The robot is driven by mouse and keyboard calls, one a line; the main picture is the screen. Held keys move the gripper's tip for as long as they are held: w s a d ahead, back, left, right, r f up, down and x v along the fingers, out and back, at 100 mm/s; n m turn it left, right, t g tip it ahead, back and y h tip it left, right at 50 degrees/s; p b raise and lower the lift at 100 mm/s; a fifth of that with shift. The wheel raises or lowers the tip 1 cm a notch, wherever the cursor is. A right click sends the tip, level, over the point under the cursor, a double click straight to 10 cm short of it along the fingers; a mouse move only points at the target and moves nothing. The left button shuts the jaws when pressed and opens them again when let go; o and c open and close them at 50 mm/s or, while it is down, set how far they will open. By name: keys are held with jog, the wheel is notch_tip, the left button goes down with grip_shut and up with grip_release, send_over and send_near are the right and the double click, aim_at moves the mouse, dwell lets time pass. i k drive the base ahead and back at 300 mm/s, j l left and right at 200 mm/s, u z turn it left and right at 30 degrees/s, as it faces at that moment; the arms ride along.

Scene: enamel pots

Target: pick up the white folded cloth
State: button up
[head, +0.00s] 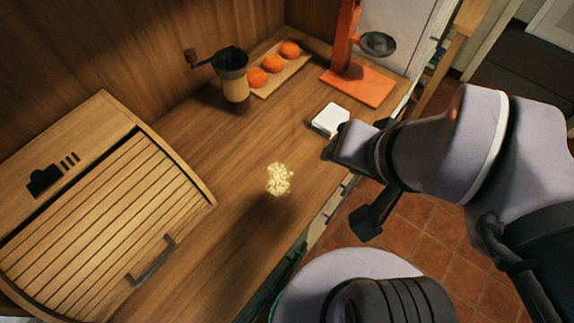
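The white folded cloth (330,119) is a small white block-like shape lying on the wooden counter, near its right edge. My gripper (331,152) is just below and right of it in the picture, over the counter's edge. The dark tip of the gripper appears close to the cloth's lower side, and a gap seems to show between them. I cannot tell the height of the gripper above the counter. The fingers are small and partly hidden by my own wrist, so I cannot tell whether they are open or shut.
A pale yellow crumbly lump (279,180) is left of my gripper. An orange stand (358,84) is behind the cloth. A grinder (233,80) and a board (277,83) with orange round things stand farther back. A slatted bread box (105,215) fills the left.

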aim_at(326, 123)
jog(key=i+l+u, duration=0.2)
jog(key=l, duration=0.15)
jog(key=i+l+u, duration=0.15)
jog(key=l, duration=0.25)
jog(key=i+l+u, duration=0.2)
jog(key=l, duration=0.2)
jog(key=k+j, duration=0.05)
